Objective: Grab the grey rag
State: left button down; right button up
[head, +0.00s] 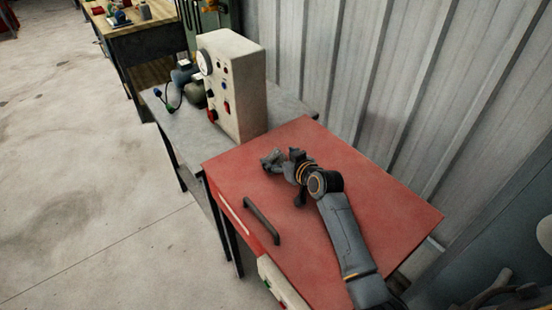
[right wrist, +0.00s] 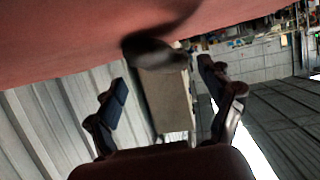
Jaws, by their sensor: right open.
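The grey rag (head: 271,158) appears as a small crumpled grey lump on the red table top (head: 365,195), just past the tip of my right gripper (head: 286,163) in the head view. In the right wrist view, a dark grey lump that looks like the rag (right wrist: 152,50) lies against the red surface, ahead of the fingers of my right gripper (right wrist: 162,82). These fingers stand apart with nothing between them. The head view does not show clearly whether a finger touches the rag. My left gripper is out of view.
A pale control box (head: 236,88) with a gauge and buttons stands on the grey table (head: 185,130) beyond the red top. A dark handle (head: 262,221) sticks up near the left edge. A corrugated wall (head: 400,90) runs along the right.

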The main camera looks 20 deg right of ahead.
jog(key=c, duration=1.2)
